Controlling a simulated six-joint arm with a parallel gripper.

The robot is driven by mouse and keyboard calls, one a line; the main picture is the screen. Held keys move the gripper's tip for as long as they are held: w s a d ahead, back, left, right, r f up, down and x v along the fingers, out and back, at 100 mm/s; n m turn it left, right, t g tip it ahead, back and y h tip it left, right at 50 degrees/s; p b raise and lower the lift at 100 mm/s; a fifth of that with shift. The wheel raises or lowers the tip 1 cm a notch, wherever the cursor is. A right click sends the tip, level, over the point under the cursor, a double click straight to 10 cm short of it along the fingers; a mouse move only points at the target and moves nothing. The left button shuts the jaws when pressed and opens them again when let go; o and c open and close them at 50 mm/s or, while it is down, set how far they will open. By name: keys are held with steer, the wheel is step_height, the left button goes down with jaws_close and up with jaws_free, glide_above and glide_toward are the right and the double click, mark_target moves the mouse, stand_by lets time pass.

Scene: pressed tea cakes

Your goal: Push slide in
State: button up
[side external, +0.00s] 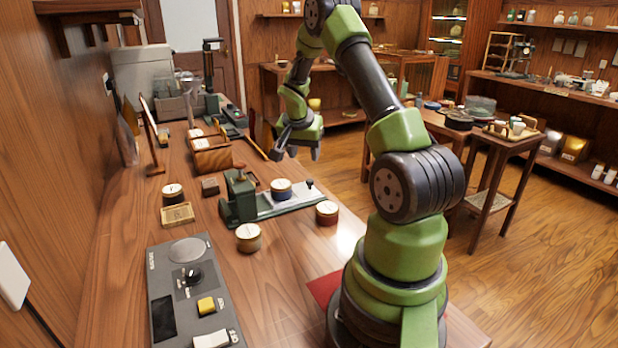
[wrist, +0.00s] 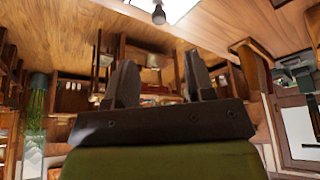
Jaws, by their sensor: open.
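The dark green press (side external: 238,197) stands on the wooden bench. Its pale slide (side external: 303,194) sticks out to the right, with a dark knob (side external: 310,184) upright near its outer end. My gripper (side external: 297,153) is open and empty, in the air behind and above the slide, apart from the knob. In the wrist view, my two gripper fingers (wrist: 158,68) are spread. A pale plate (wrist: 180,9) with a dark knob (wrist: 158,14), apparently the slide, shows at the top edge.
A tin with a red-brown band (side external: 327,213) stands close to the slide's outer end. Another tin (side external: 249,238) is in front of the press. A wooden box (side external: 211,158) stands behind.

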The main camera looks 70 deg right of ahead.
mark_target(310, 180)
steer(key=x, duration=1)
